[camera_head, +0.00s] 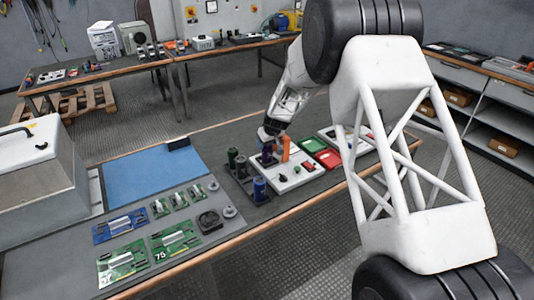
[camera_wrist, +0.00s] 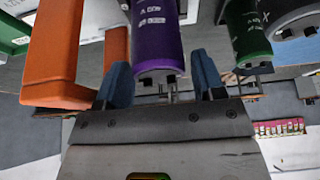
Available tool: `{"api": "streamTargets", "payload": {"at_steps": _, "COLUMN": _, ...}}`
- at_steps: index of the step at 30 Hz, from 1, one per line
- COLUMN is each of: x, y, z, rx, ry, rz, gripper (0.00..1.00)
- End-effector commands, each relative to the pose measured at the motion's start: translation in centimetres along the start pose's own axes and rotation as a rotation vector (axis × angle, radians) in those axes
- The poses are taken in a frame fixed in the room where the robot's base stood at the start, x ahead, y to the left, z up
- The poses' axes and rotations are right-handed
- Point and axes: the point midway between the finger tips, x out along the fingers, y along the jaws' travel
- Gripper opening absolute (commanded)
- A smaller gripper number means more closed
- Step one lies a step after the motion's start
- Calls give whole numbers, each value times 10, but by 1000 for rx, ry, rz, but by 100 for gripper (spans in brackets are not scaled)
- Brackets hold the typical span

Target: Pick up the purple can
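The purple can (camera_wrist: 157,35) fills the upper middle of the wrist view, with its end and short pins facing my gripper. In the head view the purple can (camera_head: 266,158) stands upright on the bench, right below my gripper (camera_head: 271,133), which partly hides it. In the wrist view my gripper (camera_wrist: 162,82) is open, with one blue-tipped finger on each side of the can's near end. A gap shows between the can and each finger. Nothing is held.
An orange bracket-like part (camera_wrist: 60,50) stands close left of the fingers; it also shows in the head view (camera_head: 285,149). A green can (camera_wrist: 246,30) is close on the right. A blue can (camera_head: 259,188) stands nearer the bench's front edge. Circuit boards lie left.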

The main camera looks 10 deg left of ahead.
Motion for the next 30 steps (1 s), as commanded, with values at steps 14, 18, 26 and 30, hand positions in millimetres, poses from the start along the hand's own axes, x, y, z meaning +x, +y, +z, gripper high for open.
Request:
{"api": "streamTargets", "payload": {"at_steps": 14, "x": 0, "y": 0, "z": 0, "rx": 0, "ry": 0, "rz": 0, "gripper": 2}}
{"api": "streamTargets", "payload": {"at_steps": 18, "x": 0, "y": 0, "z": 0, "rx": 0, "ry": 0, "rz": 0, "gripper": 2}}
{"api": "streamTargets", "payload": {"at_steps": 26, "x": -7, "y": 0, "z": -4, "rx": 0, "ry": 1, "rz": 0, "gripper": 2}}
{"api": "streamTargets", "payload": {"at_steps": 30, "x": -19, "y": 0, "z": -9, "rx": 1, "ry": 2, "rz": 0, "gripper": 2}}
